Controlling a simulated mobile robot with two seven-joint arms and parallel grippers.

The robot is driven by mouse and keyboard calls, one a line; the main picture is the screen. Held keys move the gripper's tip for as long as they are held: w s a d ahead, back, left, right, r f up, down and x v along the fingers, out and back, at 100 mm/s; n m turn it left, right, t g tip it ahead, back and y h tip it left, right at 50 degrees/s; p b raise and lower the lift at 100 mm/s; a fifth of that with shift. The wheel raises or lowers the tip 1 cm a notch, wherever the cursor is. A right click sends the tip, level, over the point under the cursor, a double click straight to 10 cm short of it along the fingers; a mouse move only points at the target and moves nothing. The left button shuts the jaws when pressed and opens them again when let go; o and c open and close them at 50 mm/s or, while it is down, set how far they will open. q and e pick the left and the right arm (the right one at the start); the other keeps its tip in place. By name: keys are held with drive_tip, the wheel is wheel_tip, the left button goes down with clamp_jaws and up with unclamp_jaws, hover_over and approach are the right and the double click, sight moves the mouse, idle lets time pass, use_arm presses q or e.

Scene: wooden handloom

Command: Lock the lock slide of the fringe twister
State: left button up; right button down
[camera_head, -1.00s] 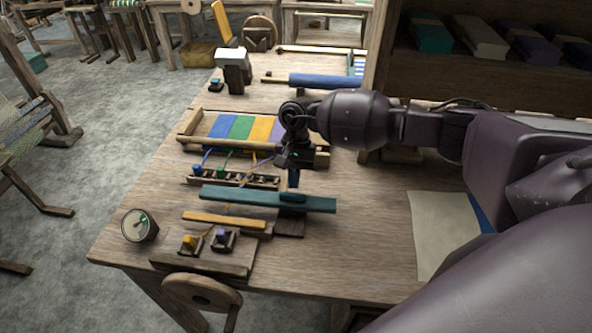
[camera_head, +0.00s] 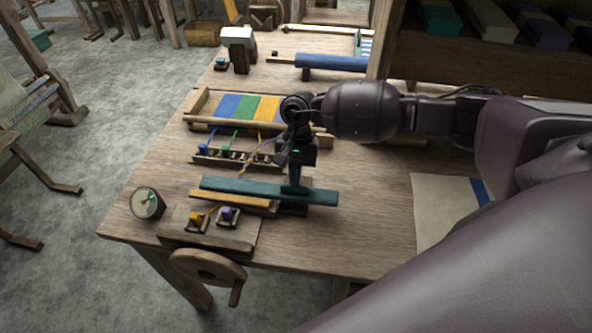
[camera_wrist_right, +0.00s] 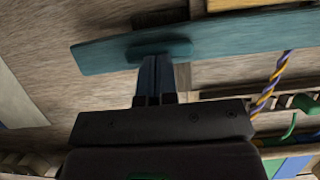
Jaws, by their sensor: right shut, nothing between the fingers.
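The fringe twister stands on the wooden table, with a crank wheel (camera_head: 208,268) at its front and yellow and purple clips (camera_head: 226,215) on its base. A long teal bar, which looks like the lock slide (camera_head: 235,188), lies across it just behind a yellow wooden bar (camera_head: 228,201). It also shows in the right wrist view (camera_wrist_right: 220,42), with a raised teal grip (camera_wrist_right: 160,48). My right gripper (camera_head: 295,184) is shut and empty. Its fingertips are at the rear side of the raised grip; exact contact cannot be told. My left gripper is not in view.
A row of pegs (camera_head: 238,160) with coloured threads and a striped cloth (camera_head: 235,107) lie behind the slide. A round dial (camera_head: 147,203) sits at the left table edge. A cream cloth (camera_head: 440,215) lies right; bare table lies between.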

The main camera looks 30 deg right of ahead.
drive_tip(key=shift+w+d+r, duration=0.15)
drive_tip(key=shift+w+r, duration=0.05)
drive_tip(key=shift+r, duration=0.05)
drive_tip(key=v, duration=1)
drive_tip(key=shift+b, duration=0.4)
drive_tip(key=shift+s, duration=0.2)
